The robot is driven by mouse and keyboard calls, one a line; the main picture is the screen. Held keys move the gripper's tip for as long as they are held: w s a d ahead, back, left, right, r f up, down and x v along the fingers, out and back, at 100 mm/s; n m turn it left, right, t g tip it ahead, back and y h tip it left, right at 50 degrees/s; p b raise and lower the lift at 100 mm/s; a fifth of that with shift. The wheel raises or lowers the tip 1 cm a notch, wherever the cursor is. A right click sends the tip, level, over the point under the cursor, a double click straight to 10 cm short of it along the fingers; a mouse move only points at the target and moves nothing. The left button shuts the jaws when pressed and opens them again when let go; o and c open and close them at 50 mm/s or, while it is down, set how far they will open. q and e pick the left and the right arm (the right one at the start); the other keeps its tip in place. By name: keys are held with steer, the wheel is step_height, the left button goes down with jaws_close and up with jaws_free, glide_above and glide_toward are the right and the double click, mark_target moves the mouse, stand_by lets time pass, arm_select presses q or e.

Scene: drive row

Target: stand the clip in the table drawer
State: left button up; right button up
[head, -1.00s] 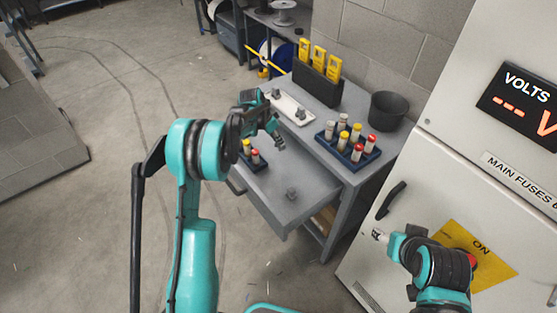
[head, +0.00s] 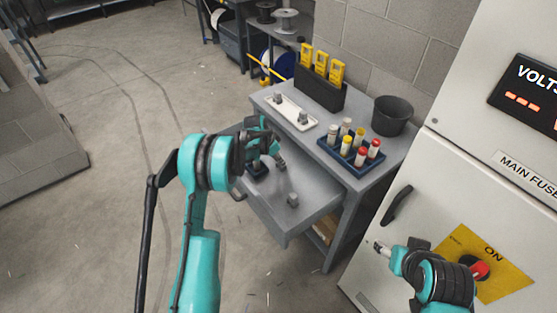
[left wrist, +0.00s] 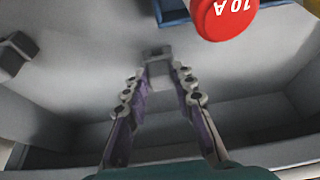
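The drawer (head: 262,205) of the grey table is pulled out. My left gripper (head: 280,162) is over it, pointing down. In the left wrist view a small grey clip (left wrist: 157,68) sits between the fingertips, and the gripper looks shut on it. Another grey clip (head: 292,200) stands on the drawer floor nearer its front; it also shows at the left of the left wrist view (left wrist: 14,54). Two more clips (head: 303,117) are on a white tray (head: 291,111) on the tabletop. My right gripper (head: 380,247) is beside the cabinet, its fingers too small to judge.
The tabletop holds a larger fuse rack (head: 343,165), a dark bin (head: 391,113) and yellow testers (head: 321,62). The cabinet (head: 440,180) stands at the right.

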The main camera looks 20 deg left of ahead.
arm_select(q)
steer(key=o, duration=0.4)
steer(key=shift+r, duration=0.1)
